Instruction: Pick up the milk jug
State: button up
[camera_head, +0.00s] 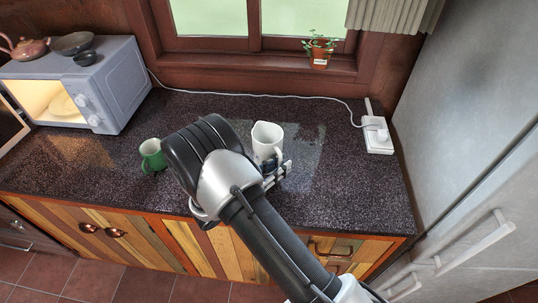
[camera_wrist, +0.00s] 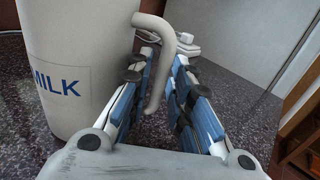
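The milk jug (camera_head: 266,135) is white and stands upright on the dark speckled counter, just beyond my gripper (camera_head: 277,175). In the wrist view the jug (camera_wrist: 78,40) fills the left side, with a "MILK" label on its body. Its handle (camera_wrist: 160,75) hangs between the two fingers of my gripper (camera_wrist: 166,60). The fingers are apart, one on each side of the handle. A gap shows on the right side of the handle; whether the left finger touches it I cannot tell. My arm hides part of the counter in the head view.
A green mug (camera_head: 152,155) stands left of my wrist. A microwave (camera_head: 105,85) with dishes on top is at the back left. A white power strip (camera_head: 377,138) with a cable lies at the right, near the fridge (camera_head: 470,130). A potted plant (camera_head: 319,52) sits on the windowsill.

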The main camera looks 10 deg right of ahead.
jog(key=shift+w+d, duration=0.1)
jog(key=shift+d, duration=0.15)
jog(key=shift+c, duration=0.3)
grip_shut()
